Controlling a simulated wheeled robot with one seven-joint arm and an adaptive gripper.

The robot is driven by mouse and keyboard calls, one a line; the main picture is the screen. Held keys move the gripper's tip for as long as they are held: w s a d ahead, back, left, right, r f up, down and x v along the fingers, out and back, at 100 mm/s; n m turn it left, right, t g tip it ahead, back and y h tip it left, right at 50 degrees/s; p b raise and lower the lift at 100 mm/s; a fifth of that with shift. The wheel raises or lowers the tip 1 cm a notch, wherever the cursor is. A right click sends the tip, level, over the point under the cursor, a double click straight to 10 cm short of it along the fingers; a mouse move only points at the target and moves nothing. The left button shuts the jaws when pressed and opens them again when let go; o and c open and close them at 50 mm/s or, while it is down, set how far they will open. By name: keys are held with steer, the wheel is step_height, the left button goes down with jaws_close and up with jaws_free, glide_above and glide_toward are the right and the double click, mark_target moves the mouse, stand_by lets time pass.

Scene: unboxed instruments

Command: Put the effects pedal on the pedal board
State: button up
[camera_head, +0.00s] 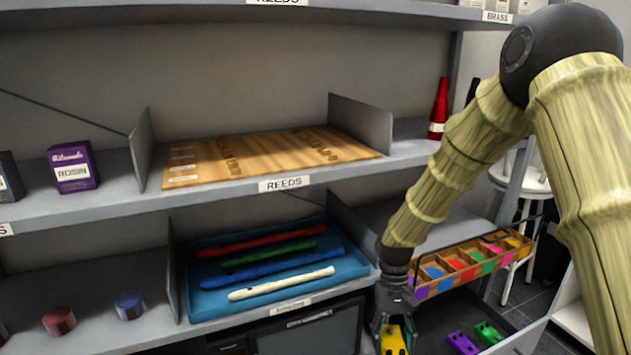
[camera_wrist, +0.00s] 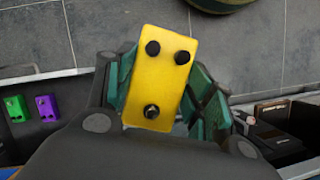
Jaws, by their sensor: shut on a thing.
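The yellow effects pedal (camera_head: 395,341) is in my gripper (camera_head: 392,326) at the bottom of the head view. In the wrist view the pedal (camera_wrist: 160,75) is tilted slightly, with several black knobs facing the camera. The fingers of my gripper (camera_wrist: 163,88) are shut on its two long sides. A purple pedal (camera_head: 462,343) and a green pedal (camera_head: 488,332) lie on a dark surface (camera_head: 440,318) to the right of it, low in the head view. I cannot tell whether this surface is the pedal board. What lies under the held pedal is hidden.
A wooden box (camera_head: 458,265) of coloured items hangs above the dark surface. A blue tray (camera_head: 353,264) of recorders sits on the lower shelf, left of my gripper. The wrist view shows grey floor tiles (camera_wrist: 235,60) and a dark compartment (camera_wrist: 300,115) at right.

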step_height(320, 180, up, 12)
steer(key=s+p, duration=0.1)
steer(key=p, duration=1.6)
step_height(320, 180, up, 7)
steer(key=p, duration=1.2)
glide_above(394, 348)
steer(key=s, duration=0.1)
steer(key=shift+s+a+r, duration=0.1)
